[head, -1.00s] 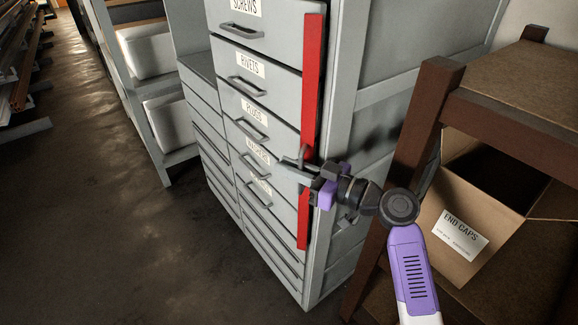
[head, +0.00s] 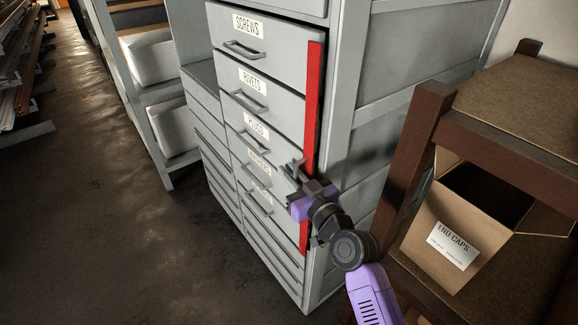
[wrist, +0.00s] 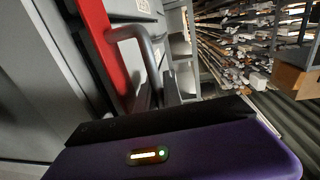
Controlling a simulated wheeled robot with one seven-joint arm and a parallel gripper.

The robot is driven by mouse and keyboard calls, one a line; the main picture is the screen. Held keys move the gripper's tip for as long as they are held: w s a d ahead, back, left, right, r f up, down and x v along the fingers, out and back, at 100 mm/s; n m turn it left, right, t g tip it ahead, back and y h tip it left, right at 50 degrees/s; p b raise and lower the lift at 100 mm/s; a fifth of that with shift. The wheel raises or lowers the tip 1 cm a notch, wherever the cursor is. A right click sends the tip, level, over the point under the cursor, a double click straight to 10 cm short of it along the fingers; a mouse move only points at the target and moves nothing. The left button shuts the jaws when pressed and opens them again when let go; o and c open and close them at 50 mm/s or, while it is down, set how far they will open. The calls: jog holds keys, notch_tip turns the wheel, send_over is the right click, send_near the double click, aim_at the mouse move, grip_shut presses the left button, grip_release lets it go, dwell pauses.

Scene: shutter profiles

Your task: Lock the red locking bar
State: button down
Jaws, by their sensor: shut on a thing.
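The red locking bar (head: 313,110) runs upright along the right edge of the labelled drawers of a grey cabinet (head: 347,110). My gripper (head: 297,170) is at the bar's lower half, in front of the drawers, and covers part of it. In the wrist view, the red bar (wrist: 108,50) carries a grey looped handle (wrist: 128,33). The handle's near end runs down between my fingers, and my gripper is shut on it. The exact contact is partly hidden behind the gripper body. Whether the bar lies flat against the drawer fronts is hard to tell.
Grey drawer handles (head: 244,50) stick out left of the bar. A brown rack (head: 410,160) with an open cardboard box (head: 450,235) stands close on the right, beside my arm. The floor (head: 120,230) in front of the cabinet is clear.

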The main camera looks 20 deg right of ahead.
jog(key=shift+w+d+r+m+h+p, duration=0.1)
jog(key=shift+w+d+m+h+p, duration=0.1)
jog(key=shift+m+h+p, duration=0.55)
jog(key=shift+n+p, duration=0.25)
jog(key=shift+p, duration=0.05)
jog(key=c, duration=1.8)
grip_release()
jog(key=s, duration=0.2)
jog(key=s+b, duration=0.1)
jog(key=s, duration=0.4)
jog(key=shift+s+d+b, duration=0.3)
jog(key=shift+s+d, duration=0.05)
